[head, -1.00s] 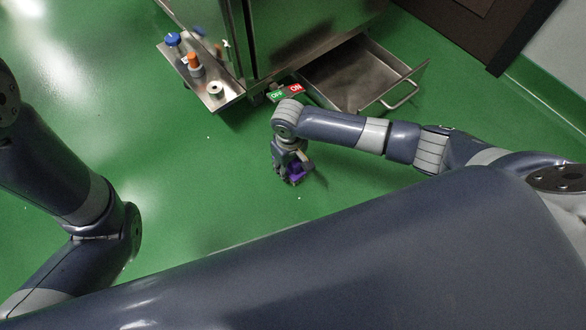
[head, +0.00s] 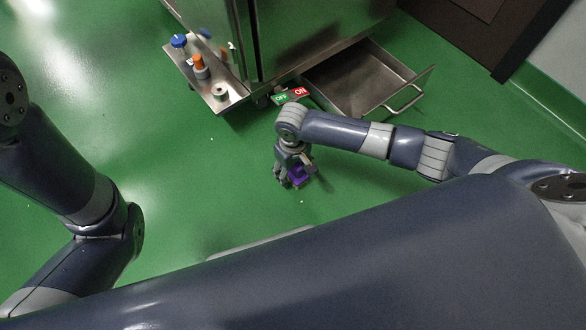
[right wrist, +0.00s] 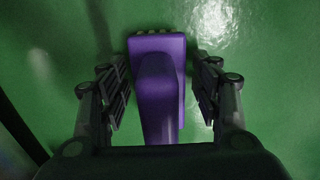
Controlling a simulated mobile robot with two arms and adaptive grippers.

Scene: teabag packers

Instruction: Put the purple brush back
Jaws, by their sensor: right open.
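The purple brush (head: 299,175) is low by the green floor under my right gripper, partly hidden by it in the head view. In the right wrist view the purple brush (right wrist: 157,85) lies between the two fingers, its handle toward the palm and pale bristles at the far edge. My right gripper (head: 292,178) is open around it; in the right wrist view its fingers (right wrist: 160,92) stand on both sides with green gaps between them and the brush. My left arm shows at the left, but its gripper is out of view.
A steel machine (head: 300,35) stands at the back. Its open, empty-looking drawer (head: 360,80) juts out at the right. A steel side shelf (head: 220,104) holds a blue-topped item (head: 179,42), an orange-topped item (head: 199,62) and a small ring-shaped piece. The floor (head: 210,180) is clear left of the gripper.

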